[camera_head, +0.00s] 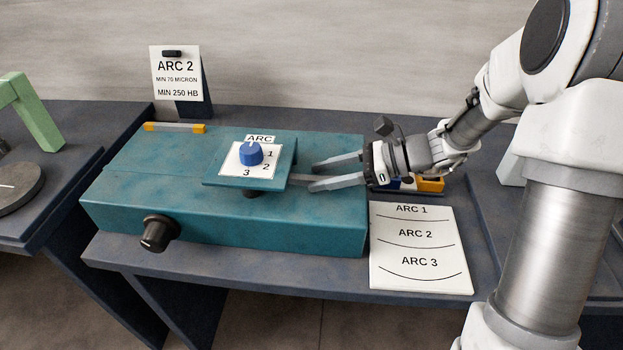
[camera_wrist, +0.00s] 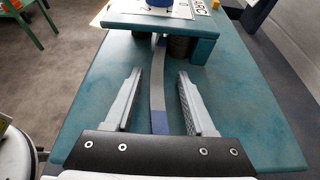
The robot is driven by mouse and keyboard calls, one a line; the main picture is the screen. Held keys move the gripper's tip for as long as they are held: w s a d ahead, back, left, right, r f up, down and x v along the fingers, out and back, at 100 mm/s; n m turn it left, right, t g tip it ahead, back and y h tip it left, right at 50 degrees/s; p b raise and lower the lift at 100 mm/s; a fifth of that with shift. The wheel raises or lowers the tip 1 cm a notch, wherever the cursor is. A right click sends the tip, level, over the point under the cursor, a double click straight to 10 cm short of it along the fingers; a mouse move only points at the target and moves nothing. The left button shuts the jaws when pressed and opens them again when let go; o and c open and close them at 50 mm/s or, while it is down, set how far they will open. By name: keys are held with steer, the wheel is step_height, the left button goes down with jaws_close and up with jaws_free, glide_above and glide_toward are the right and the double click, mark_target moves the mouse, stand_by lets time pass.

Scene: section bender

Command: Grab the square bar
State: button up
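The square bar (camera_wrist: 157,95) is a thin grey bar with a blue end, slightly curved. It lies above the teal section bender (camera_wrist: 100,90) and runs in under the raised dial plate, between dark rollers. A short grey piece of it also shows in the head view (camera_head: 303,178). My gripper (camera_wrist: 160,73) is open, with one finger on each side of the bar and a visible gap to both. In the head view my gripper (camera_head: 313,176) reaches in from the right, fingertips near the dial plate. The bar's far end is hidden under the plate.
A blue dial (camera_head: 251,154) sits on the plate marked ARC 1, 2, 3. A black knob (camera_head: 158,233) sticks out in front. A yellow-ended bar (camera_head: 175,127) lies at the back left. An ARC 2 sign (camera_head: 176,80) stands behind; an arc sheet (camera_head: 418,250) lies at front right.

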jaws_close()
stand_by(0.3)
